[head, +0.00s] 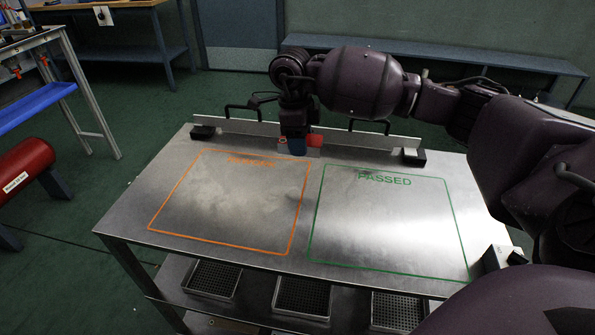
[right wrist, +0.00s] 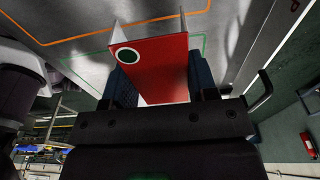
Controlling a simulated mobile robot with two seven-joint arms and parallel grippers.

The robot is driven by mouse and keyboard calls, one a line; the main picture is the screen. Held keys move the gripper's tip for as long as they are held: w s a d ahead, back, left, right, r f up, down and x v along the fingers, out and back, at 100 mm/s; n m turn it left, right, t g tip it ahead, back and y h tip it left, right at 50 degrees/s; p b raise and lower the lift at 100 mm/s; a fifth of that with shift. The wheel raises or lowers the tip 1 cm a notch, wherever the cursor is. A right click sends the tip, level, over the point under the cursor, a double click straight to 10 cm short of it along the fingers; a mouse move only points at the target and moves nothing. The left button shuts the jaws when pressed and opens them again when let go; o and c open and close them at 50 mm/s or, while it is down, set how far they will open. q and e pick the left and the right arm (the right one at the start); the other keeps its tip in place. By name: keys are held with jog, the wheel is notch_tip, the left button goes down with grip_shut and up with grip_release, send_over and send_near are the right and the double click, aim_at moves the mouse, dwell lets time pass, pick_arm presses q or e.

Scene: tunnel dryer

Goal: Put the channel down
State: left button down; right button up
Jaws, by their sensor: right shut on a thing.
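My right gripper (head: 297,148) is over the back middle of the steel table (head: 135,212), shut on a red channel (head: 315,140). In the right wrist view the channel (right wrist: 160,68) shows its red face between the two fingers, with pale side flanges and a white disc with a dark green centre. In the head view the gripper hides most of it. I cannot tell whether the channel touches the table top. An orange outline (head: 221,248) lies on the left of the table and a green outline marked PASSED (head: 385,180) on the right. My left gripper is not in view.
A low pale rail (head: 245,128) with black handles and end blocks runs along the table's back edge, close to the gripper. Both outlined areas are empty. Black mesh trays (head: 302,297) sit on the shelf below.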

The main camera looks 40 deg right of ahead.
aim_at(301, 179)
notch_tip(301, 179, down, 3)
jog(key=shift+r, duration=0.1)
jog(key=shift+f, duration=0.35)
notch_tip(301, 179, down, 6)
jog(key=shift+r+b, duration=0.2)
jog(key=shift+b, duration=0.65)
jog(key=shift+r, duration=0.1)
jog(key=o, duration=0.8)
jog(key=shift+o, duration=1.3)
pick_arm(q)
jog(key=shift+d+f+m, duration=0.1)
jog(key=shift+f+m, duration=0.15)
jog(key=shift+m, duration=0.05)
